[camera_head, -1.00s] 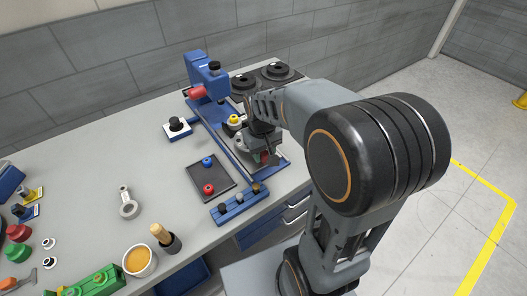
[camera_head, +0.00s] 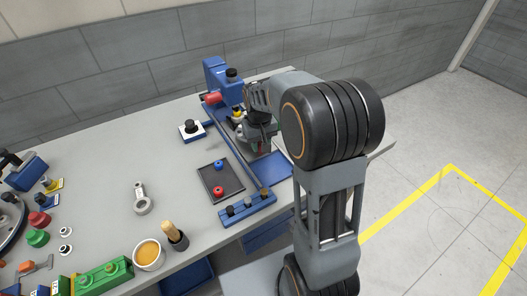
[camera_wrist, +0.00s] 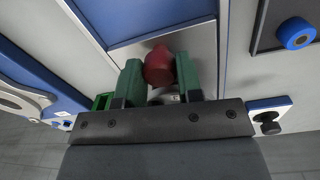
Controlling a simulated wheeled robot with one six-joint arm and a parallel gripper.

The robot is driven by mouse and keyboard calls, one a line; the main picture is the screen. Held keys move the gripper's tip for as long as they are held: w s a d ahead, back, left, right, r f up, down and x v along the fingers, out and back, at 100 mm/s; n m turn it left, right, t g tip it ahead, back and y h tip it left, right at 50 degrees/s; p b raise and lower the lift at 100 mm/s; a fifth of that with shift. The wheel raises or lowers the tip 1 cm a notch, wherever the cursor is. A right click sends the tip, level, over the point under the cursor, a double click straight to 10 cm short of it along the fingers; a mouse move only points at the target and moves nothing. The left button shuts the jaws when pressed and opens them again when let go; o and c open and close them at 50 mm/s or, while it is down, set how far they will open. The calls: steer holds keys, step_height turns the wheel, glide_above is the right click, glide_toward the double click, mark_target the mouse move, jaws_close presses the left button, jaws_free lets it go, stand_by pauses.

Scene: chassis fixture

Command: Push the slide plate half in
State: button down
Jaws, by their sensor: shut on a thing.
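The slide plate (camera_wrist: 200,44) is a grey metal plate in the blue fixture (camera_head: 270,168); it shows in the wrist view, with a red knob (camera_wrist: 158,64) standing on it. My gripper (camera_wrist: 159,78) has its green fingers on both sides of the red knob and is shut on it. In the head view my gripper (camera_head: 262,143) is over the fixture's rails, and my wrist hides most of the plate and the knob. A bare blue stretch of the fixture bed shows at its near end.
A blue post (camera_head: 215,78) with a red-tipped clamp (camera_head: 214,98) stands at the fixture's far end. A dark tray (camera_head: 222,180) with a blue and a red knob lies left of the rails. A blue rack (camera_head: 247,209) stands in front.

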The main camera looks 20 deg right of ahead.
steer(key=shift+w+a, duration=0.1)
steer(key=shift+w, duration=0.65)
steer(key=c, duration=0.8)
jaws_free()
steer(key=shift+r, duration=0.1)
steer(key=r, duration=1.3)
steer(key=shift+a+r+p, duration=0.2)
steer(key=shift+r+p, duration=0.1)
